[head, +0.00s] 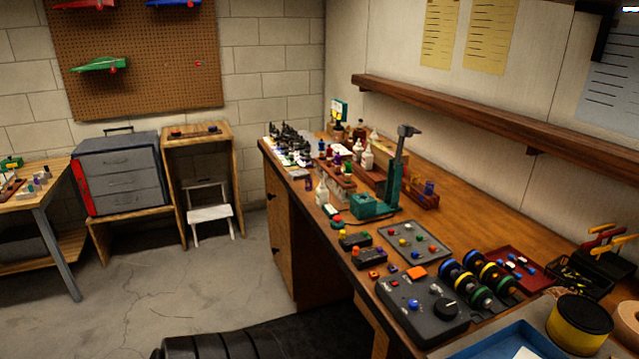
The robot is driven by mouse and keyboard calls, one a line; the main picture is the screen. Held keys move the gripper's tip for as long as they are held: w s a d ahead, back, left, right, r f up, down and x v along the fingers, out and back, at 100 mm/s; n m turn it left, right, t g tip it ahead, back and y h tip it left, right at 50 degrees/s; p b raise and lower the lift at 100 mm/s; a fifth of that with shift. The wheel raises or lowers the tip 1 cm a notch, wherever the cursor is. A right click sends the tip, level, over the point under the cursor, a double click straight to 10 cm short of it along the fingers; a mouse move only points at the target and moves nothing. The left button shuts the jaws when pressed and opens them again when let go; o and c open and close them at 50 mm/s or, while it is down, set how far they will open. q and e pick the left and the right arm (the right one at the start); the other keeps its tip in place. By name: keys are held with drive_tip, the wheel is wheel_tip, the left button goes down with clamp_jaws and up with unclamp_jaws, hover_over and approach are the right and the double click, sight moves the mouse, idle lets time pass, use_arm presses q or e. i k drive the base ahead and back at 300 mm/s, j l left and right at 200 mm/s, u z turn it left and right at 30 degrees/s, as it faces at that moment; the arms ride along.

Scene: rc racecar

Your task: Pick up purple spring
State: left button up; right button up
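The long wooden workbench (470,225) runs along the right wall, crowded with small parts. I cannot pick out a purple spring for certain at this size. A small purple piece (309,184) sits near the bench's left edge, and small blue-purple pieces (428,188) stand in a rack right of the green press (392,185); their shapes are too small to tell. Neither of my grippers shows in the head view.
A dark control box (425,305), coloured rings (480,280), a red tray (530,265) and a blue tray (480,345) fill the near bench. A grey drawer cabinet (120,170) and white step stool (210,213) stand beyond open concrete floor (130,290). A black padded shape (250,340) is at the bottom.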

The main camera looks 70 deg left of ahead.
sight(309, 185)
drive_tip(key=i+u, duration=0.1)
drive_tip(key=u, duration=0.3)
drive_tip(key=i+u, duration=0.1)
drive_tip(key=u, duration=0.3)
drive_tip(key=l+u, duration=0.1)
drive_tip(key=u, duration=0.3)
drive_tip(key=i, duration=0.05)
